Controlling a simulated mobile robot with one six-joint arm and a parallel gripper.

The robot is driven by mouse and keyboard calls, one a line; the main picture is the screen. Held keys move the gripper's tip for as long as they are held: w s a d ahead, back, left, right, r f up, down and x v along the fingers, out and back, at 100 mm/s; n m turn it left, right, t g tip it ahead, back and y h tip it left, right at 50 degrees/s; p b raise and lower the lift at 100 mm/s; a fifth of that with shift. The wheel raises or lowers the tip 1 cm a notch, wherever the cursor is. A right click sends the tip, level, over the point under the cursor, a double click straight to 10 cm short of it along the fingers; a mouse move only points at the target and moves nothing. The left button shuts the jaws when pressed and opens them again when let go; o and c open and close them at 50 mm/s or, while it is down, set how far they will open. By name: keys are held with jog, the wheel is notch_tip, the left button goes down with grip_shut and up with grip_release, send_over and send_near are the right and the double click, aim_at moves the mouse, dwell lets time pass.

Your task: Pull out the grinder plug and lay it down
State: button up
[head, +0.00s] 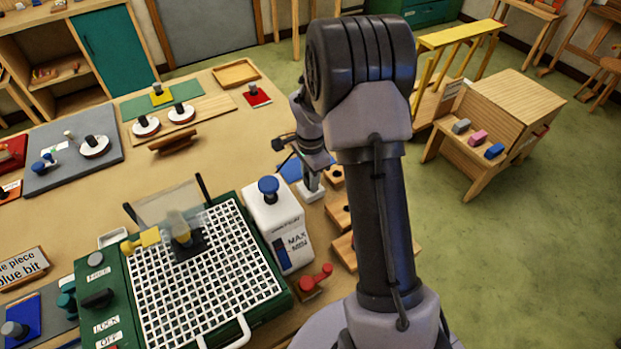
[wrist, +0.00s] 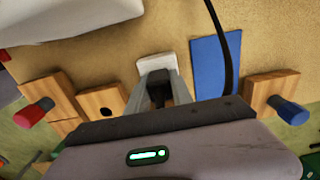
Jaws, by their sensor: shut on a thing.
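The black grinder plug (wrist: 160,88) is between the two fingers of my gripper (wrist: 162,92) in the wrist view. My gripper (head: 312,182) is shut on it. A white socket plate (wrist: 157,63) lies at the fingertips, and it also shows under my gripper in the head view (head: 311,193). I cannot tell whether the plug is in the socket or just above it. A flat blue pad (wrist: 212,65) lies on the table beside the plate, with a black cable (wrist: 217,25) passing over it. The green grinder (head: 265,309) with its white grid stands at the front.
A white water tank (head: 284,222) with a blue knob stands left of my gripper. A red-knobbed piece (head: 316,280) is near the table edge. Wooden blocks (wrist: 98,100) flank the plate; one has a blue peg (wrist: 289,110). The table behind the tank is largely clear.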

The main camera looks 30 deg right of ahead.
grip_shut()
jog(key=shift+r+p, duration=0.5)
jog(key=shift+r, duration=0.4)
dwell(0.4)
jog(key=shift+r+p, duration=0.35)
jog(key=shift+r, duration=0.25)
